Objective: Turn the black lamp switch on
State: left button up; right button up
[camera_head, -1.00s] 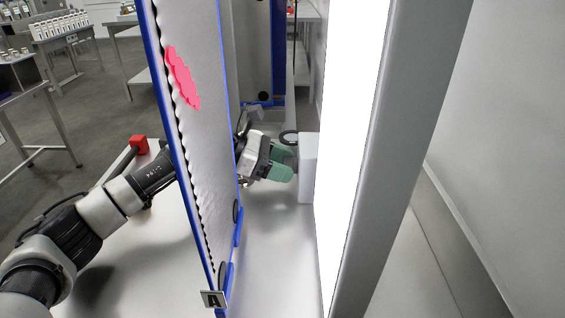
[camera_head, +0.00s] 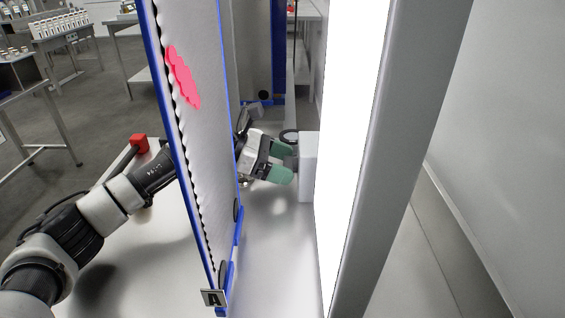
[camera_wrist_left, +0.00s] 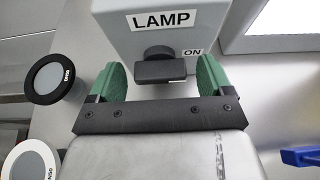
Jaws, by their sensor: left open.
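The black lamp switch (camera_wrist_left: 160,66) shows in the left wrist view on the front of a grey box (camera_wrist_left: 120,22) labelled LAMP, with an ON label beside it at the right. My left gripper (camera_wrist_left: 160,80) is open, its green fingers on either side of the switch, with gaps showing at both sides. In the head view my left gripper (camera_head: 284,165) is by the pale lamp box (camera_head: 308,167), and the switch itself is hard to make out there. My right gripper is not in view.
A blue-framed panel (camera_head: 205,130) with a pink patch stands close beside my left arm. A bright white light panel (camera_head: 350,90) is at the right.

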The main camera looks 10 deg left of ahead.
pick_arm(q)
jog(key=v, duration=0.9)
jog(key=shift+a+b, duration=0.25)
jog(key=shift+b, duration=0.05)
jog(key=shift+s+a+r, duration=0.2)
jog(key=shift+a+r, duration=0.1)
jog(key=shift+a, duration=0.3)
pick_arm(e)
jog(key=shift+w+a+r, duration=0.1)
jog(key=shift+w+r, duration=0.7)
